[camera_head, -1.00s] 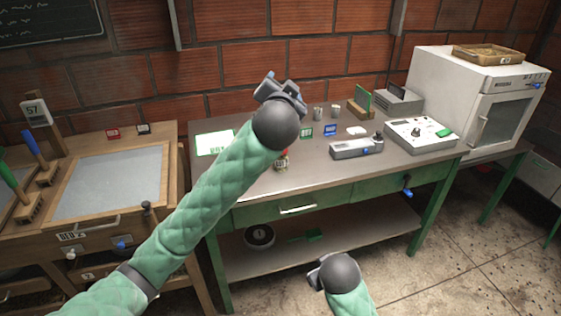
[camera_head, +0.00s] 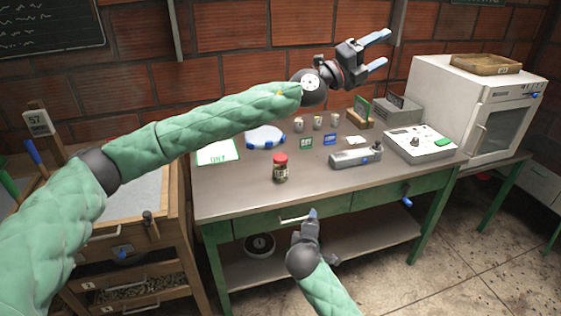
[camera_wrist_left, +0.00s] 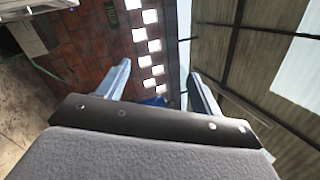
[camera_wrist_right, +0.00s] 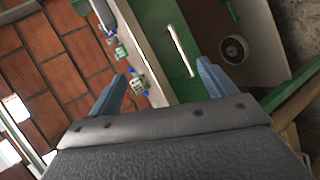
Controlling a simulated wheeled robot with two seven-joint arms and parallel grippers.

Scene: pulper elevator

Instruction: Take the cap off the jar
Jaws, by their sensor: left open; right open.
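The jar (camera_head: 280,171) is small, with a red cap (camera_head: 280,158) on top. It stands upright on the grey table near its front edge in the head view. My left gripper (camera_head: 376,50) is open and empty, raised above the back of the table and pointing right, well away from the jar. It shows open in the left wrist view (camera_wrist_left: 158,80), facing the wall and roof. My right gripper (camera_head: 312,216) is below and in front of the table edge, near the drawer handle. In the right wrist view (camera_wrist_right: 165,85) it is open with nothing between its fingers.
On the table (camera_head: 240,200) are a blue-and-white round item (camera_head: 265,137), several small cups (camera_head: 317,122), a grey device (camera_head: 356,156) and a control box (camera_head: 419,143). A white oven (camera_head: 470,105) stands at right. The tabletop around the jar is clear.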

